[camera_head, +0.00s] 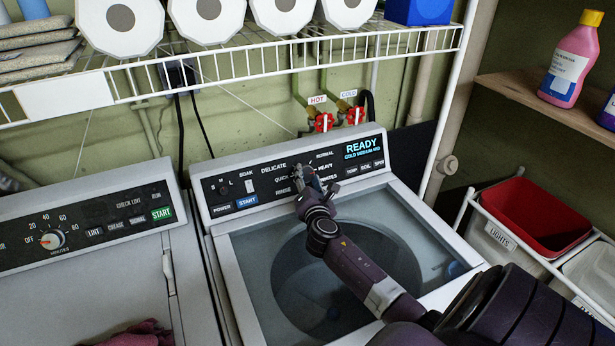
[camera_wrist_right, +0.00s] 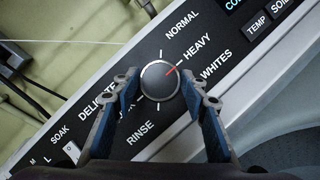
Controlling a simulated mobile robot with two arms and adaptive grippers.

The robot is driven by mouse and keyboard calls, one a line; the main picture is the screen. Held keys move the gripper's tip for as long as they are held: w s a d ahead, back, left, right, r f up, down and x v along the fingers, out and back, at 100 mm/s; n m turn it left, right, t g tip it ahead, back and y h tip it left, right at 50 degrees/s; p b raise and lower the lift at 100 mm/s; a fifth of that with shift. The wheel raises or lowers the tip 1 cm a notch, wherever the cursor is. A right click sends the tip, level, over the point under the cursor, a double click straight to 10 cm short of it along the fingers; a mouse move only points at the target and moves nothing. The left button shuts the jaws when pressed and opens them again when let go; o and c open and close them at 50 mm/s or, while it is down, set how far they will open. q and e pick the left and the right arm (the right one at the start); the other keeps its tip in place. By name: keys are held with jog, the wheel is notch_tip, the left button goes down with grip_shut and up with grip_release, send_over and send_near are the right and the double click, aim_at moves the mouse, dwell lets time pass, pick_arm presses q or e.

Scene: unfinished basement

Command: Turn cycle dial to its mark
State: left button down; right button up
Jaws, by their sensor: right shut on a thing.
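The cycle dial (camera_wrist_right: 160,82) is a round dark knob on the washer's control panel (camera_head: 225,191). Its red pointer faces up and right, towards the word HEAVY, in the right wrist view. Printed around it are NORMAL, HEAVY, WHITES, RINSE and DELICATE; another label is partly hidden by a finger. My right gripper (camera_wrist_right: 158,88) is shut on the dial, with one blue-padded finger on each side. In the head view the right gripper (camera_head: 310,182) covers most of the dial. My left gripper is not in view.
The washer's lid (camera_head: 270,250) lies below my right arm. A dryer (camera_head: 80,280) stands to the left. A white wire shelf (camera_head: 240,67) with rolls hangs above the panel, and red valve handles (camera_head: 323,122) sit behind it. A red bin (camera_head: 535,215) is at the right.

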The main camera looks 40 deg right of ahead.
jog(key=o, duration=1.2)
jog(key=shift+c, duration=0.2)
jog(key=v, duration=1.2)
